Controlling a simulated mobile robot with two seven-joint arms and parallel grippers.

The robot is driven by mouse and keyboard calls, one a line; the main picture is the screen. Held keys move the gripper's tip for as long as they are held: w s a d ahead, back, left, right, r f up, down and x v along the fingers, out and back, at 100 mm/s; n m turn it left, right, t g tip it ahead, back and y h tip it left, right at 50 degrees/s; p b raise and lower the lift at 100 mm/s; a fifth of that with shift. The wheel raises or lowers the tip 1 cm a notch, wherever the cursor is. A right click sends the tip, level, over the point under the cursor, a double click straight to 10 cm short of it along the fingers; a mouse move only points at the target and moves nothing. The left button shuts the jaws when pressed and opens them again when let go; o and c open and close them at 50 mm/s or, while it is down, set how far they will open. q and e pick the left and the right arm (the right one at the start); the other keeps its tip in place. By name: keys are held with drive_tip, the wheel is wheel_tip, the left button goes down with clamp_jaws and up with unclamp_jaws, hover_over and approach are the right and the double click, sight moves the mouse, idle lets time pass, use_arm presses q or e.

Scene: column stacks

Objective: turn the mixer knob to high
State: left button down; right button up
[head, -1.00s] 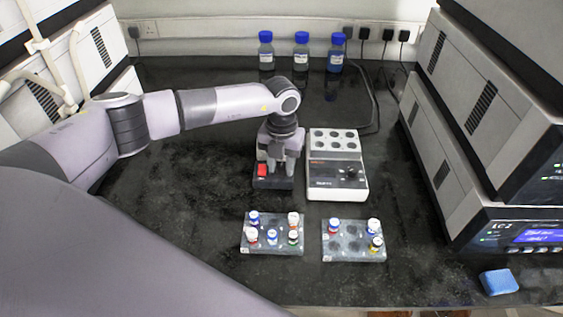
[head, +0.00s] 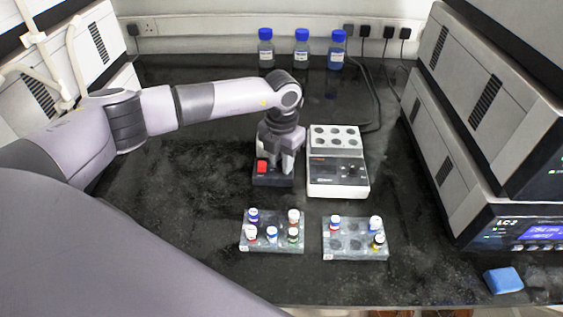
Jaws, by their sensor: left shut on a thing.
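The mixer (head: 272,182) is a small dark unit with a red switch (head: 262,166) on its left, left of the white block unit. My left gripper (head: 287,170) points down onto the mixer, just right of the red switch. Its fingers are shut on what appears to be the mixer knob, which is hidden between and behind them. I cannot read the knob's setting. My right gripper is not in view.
The white block unit (head: 325,180) with round wells and a black dial stands close right of the gripper. Two vial racks (head: 263,246) (head: 340,255) lie in front. Blue-capped bottles (head: 302,52) stand at the back. Stacked instruments (head: 470,175) fill the right. A blue sponge (head: 503,281) lies front right.

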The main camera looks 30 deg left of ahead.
use_arm(q)
drive_tip(key=m+b, duration=0.1)
drive_tip(key=m, duration=0.2)
drive_tip(key=shift+m+b, duration=0.3)
drive_tip(key=shift+m, duration=0.1)
drive_tip(key=m+b, duration=0.1)
drive_tip(key=m, duration=0.2)
drive_tip(key=shift+m, duration=0.3)
drive_tip(key=shift+m+b, duration=0.65)
drive_tip(key=shift+m, duration=0.25)
drive_tip(key=m+b, duration=0.1)
drive_tip(key=m, duration=0.2)
drive_tip(key=shift+m+b, duration=0.4)
drive_tip(key=shift+m, duration=0.6)
drive_tip(key=shift+r, duration=0.1)
drive_tip(key=c, duration=1.2)
unclamp_jaws()
